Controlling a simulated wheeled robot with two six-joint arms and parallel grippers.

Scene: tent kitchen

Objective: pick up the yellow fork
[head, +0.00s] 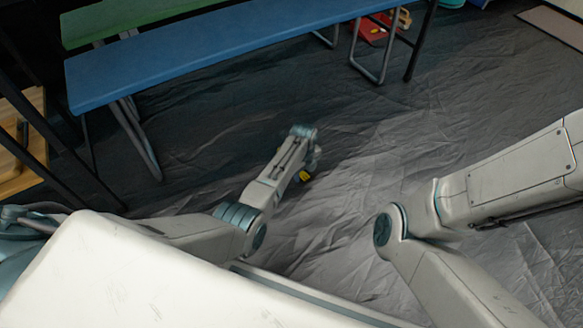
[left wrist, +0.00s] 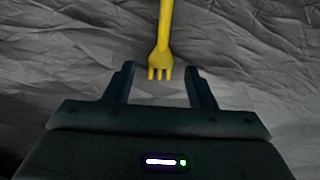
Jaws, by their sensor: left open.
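The yellow fork (left wrist: 162,45) lies on the wrinkled grey ground cloth in the left wrist view. Its tines point down toward my gripper and its handle runs out of the top edge. My left gripper (left wrist: 159,69) is open, with one finger on each side of the tine end and a gap on both sides. In the head view a small yellow part of the fork (head: 304,176) shows beside my left wrist, and the rest is hidden. My left gripper (head: 312,158) is mostly hidden there by its own arm. My right gripper is out of view.
A blue bench (head: 210,52) and a green bench (head: 130,18) stand at the back left on metal legs. A red item (head: 374,30) lies beyond the blue bench. Wooden crates (head: 20,140) are at the left edge. The cloth (head: 400,125) is clear around the fork.

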